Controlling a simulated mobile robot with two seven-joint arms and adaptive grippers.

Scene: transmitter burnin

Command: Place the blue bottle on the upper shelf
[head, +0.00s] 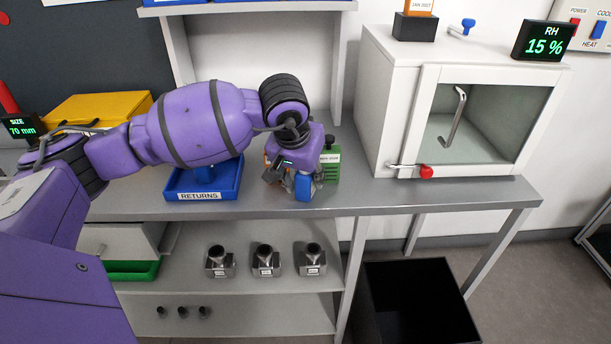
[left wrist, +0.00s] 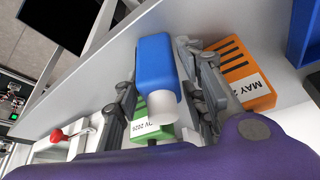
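The blue bottle (head: 303,187) with a white cap stands near the front edge of the grey bench, below my left gripper (head: 297,178). In the left wrist view the blue bottle (left wrist: 155,62) lies between the two fingers of my left gripper (left wrist: 160,88), cap toward the camera. My right gripper is in neither view.
A green box (head: 331,167) and an orange box (left wrist: 243,75) stand close to the bottle. A blue RETURNS tray (head: 180,185) is to the left. A white cabinet (head: 390,110) stands right. Metal blocks (head: 265,262) sit on the shelf below; a black bin (head: 420,300) is on the floor.

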